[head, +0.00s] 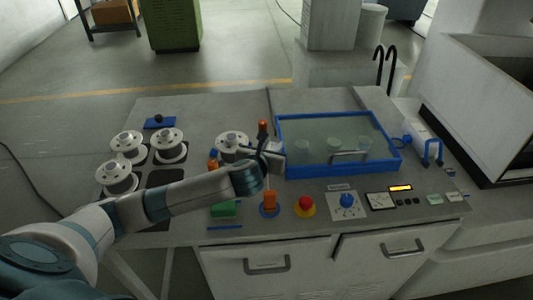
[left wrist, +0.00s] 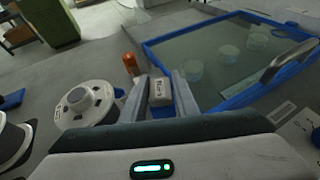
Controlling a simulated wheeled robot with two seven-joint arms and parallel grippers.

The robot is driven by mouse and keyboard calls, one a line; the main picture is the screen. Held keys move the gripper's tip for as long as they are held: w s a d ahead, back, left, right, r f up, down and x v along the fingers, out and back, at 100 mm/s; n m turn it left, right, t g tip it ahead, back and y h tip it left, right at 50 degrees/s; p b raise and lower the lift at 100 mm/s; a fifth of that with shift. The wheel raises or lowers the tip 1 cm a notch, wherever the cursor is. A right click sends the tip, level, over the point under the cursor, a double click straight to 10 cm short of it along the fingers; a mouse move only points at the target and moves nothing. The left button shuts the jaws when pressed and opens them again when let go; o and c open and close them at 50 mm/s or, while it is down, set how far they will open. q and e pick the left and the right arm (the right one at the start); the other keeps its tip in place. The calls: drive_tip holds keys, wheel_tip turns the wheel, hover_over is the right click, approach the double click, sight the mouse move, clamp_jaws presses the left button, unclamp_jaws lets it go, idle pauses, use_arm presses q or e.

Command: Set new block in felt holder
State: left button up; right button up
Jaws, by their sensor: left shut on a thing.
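My left gripper (head: 274,154) is over the console, close to the left edge of the blue-rimmed tray. In the left wrist view, my left gripper (left wrist: 160,92) is shut on a small pale block (left wrist: 160,88) with dark lettering on its face. Blue (left wrist: 162,111) shows just below the block between the fingers; I cannot tell if it is a holder or whether the block touches it. No felt holder can be made out for certain. My right gripper is out of view.
The blue-rimmed tray (head: 290,171) with cups and a bar stands to the right. White spools (head: 127,145) stand to the left. An orange-topped item (head: 263,128) is just behind the gripper. An orange handle (head: 269,198) and a red button (head: 306,203) are at the front.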

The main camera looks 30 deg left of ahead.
use_arm(q)
drive_tip(key=shift+a+f, duration=0.6)
drive_tip(key=shift+a, duration=0.35)
wheel_tip(320, 180, down, 4)
drive_tip(key=shift+r+p, duration=0.25)
drive_tip(key=shift+p, duration=0.45)
drive_tip(key=shift+f, duration=0.25)
drive_tip(key=o, duration=1.2)
drive_tip(key=shift+f, duration=0.15)
drive_tip(key=shift+c, duration=0.2)
